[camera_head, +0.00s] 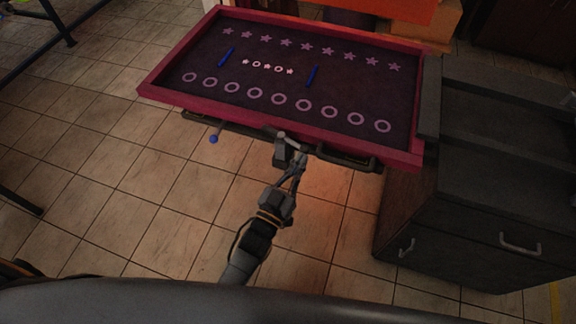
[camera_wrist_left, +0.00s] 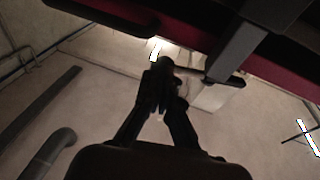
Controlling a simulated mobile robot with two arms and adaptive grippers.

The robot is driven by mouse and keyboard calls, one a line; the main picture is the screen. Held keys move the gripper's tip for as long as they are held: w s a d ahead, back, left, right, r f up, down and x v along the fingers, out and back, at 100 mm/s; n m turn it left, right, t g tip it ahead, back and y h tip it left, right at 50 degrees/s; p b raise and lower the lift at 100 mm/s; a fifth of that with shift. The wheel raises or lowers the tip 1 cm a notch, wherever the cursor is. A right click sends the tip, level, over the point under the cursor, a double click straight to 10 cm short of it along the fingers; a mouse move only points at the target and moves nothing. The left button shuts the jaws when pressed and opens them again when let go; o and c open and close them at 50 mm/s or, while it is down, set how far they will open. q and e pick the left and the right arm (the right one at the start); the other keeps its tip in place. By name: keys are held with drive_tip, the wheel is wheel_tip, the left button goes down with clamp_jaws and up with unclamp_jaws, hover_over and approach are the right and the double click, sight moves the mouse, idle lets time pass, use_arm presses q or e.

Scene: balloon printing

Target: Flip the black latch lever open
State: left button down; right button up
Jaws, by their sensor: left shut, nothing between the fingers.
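A red-framed screen panel (camera_head: 160,90) with a dark face lies tilted at the top centre. A dark latch lever (camera_head: 282,153) hangs at the middle of its near edge. In the left wrist view a dark bar (camera_wrist_left: 240,50), which looks like this lever, slants down from the top right. My left gripper (camera_head: 298,166) is below the panel's edge, close beside the lever. Its fingertips (camera_wrist_left: 162,68) are together and hold nothing; I cannot tell whether they touch the lever. My right gripper is not in view.
Black handle bars (camera_head: 345,158) run under the panel's front edge. A small blue ball on a rod (camera_head: 213,139) sticks out below it. A dark cabinet (camera_head: 470,220) with handles stands at the right. The tiled floor (camera_head: 130,200) at the left is open.

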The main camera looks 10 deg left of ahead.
use_arm(q)
drive_tip(key=shift+w+d, duration=0.85)
drive_tip(key=shift+w, duration=0.05)
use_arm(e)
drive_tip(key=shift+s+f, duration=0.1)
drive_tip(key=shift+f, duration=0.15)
use_arm(q)
drive_tip(key=shift+r, duration=0.15)
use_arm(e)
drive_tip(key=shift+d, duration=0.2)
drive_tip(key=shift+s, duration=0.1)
